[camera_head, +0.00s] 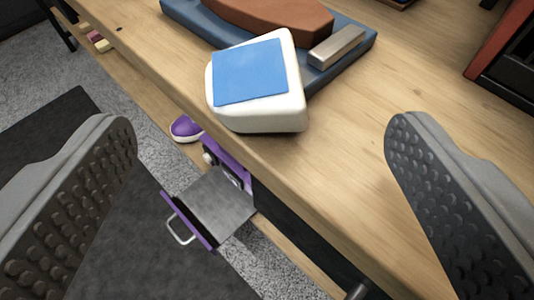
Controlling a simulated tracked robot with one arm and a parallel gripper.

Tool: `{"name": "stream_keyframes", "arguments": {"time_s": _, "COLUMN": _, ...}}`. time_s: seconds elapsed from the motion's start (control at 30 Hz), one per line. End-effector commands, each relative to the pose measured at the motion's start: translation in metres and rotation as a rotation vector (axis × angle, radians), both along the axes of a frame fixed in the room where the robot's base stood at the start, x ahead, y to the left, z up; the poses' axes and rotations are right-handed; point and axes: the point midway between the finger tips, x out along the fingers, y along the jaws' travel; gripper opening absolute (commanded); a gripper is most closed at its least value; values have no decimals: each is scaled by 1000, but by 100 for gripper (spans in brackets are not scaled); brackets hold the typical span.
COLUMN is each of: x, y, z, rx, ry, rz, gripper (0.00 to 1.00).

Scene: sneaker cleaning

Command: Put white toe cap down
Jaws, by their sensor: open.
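The white toe cap (265,117) is a rounded white block with a blue square patch (250,72) on its upper face. It sits at the front edge of the wooden table, against or very close to a blue tray; whether they touch is unclear. My gripper (262,150) is open, with its two studded grey fingers wide apart at the left and right of the view. The toe cap lies beyond the fingers, between them in the picture, and nothing is held.
The blue tray (365,48) holds a brown block (270,18) and a metal bar (337,47). An open drawer (210,205) with a purple front juts out below the table edge. A purple shoe (186,128) is lower down.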

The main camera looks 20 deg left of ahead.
Motion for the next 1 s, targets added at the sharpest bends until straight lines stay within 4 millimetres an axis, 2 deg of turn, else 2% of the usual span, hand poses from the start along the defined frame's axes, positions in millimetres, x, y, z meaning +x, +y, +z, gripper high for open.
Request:
{"name": "stream_keyframes", "arguments": {"time_s": 0.2, "x": -12, "y": -6, "z": 6, "rx": 0, "ry": -1, "rz": -1, "gripper": 80}}
{"name": "stream_keyframes", "arguments": {"time_s": 0.5, "x": -14, "y": -7, "z": 7, "rx": -1, "ry": -2, "rz": -2, "gripper": 80}}
{"name": "stream_keyframes", "arguments": {"time_s": 0.57, "x": -11, "y": -10, "z": 12, "rx": -6, "ry": -5, "rz": -9, "gripper": 80}}
{"name": "stream_keyframes", "arguments": {"time_s": 0.63, "x": -4, "y": -20, "z": 27, "rx": -21, "ry": -12, "rz": -29, "gripper": 80}}
{"name": "stream_keyframes", "arguments": {"time_s": 0.67, "x": 0, "y": -26, "z": 38, "rx": -28, "ry": -20, "rz": -44, "gripper": 80}}
{"name": "stream_keyframes", "arguments": {"time_s": 0.77, "x": 15, "y": -55, "z": 92, "rx": -59, "ry": -46, "rz": -115, "gripper": 80}}
{"name": "stream_keyframes", "arguments": {"time_s": 0.87, "x": 20, "y": -88, "z": 163, "rx": -79, "ry": -69, "rz": -201, "gripper": 80}}
{"name": "stream_keyframes", "arguments": {"time_s": 0.9, "x": 19, "y": -101, "z": 193, "rx": -79, "ry": -77, "rz": -236, "gripper": 80}}
{"name": "stream_keyframes", "arguments": {"time_s": 0.97, "x": 10, "y": -117, "z": 237, "rx": -76, "ry": -85, "rz": -282, "gripper": 80}}
{"name": "stream_keyframes", "arguments": {"time_s": 1.0, "x": 2, "y": -127, "z": 267, "rx": -68, "ry": -91, "rz": -312, "gripper": 80}}
